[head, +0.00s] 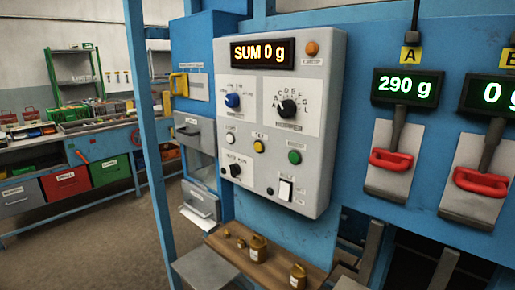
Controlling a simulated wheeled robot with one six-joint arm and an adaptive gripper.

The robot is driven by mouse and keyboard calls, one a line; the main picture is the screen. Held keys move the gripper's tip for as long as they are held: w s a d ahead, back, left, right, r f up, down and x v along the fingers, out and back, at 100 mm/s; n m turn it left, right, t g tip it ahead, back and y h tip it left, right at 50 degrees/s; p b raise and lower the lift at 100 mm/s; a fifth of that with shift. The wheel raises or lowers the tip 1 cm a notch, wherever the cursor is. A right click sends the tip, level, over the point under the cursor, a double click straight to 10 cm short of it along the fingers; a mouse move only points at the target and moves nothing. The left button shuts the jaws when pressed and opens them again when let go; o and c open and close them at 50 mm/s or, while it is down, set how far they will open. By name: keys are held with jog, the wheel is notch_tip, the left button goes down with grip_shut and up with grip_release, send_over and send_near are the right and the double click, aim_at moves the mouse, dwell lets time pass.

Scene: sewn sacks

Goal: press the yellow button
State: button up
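The yellow button (259,146) is a small round button under a label on the grey control panel (323,130). It sits between a white button (230,138) on its left and a larger green button (294,157) on its right. Nothing covers it, and nothing touches it. The display (262,51) at the top of the panel reads "SUM 0 g". My gripper is not in the head view.
The panel also has a blue knob (233,100), black knobs (287,108), a white rocker switch (285,190) and an orange lamp (312,48). Red handles (391,160) hang at right under weight displays. Brass weights (258,248) stand on a wooden shelf below.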

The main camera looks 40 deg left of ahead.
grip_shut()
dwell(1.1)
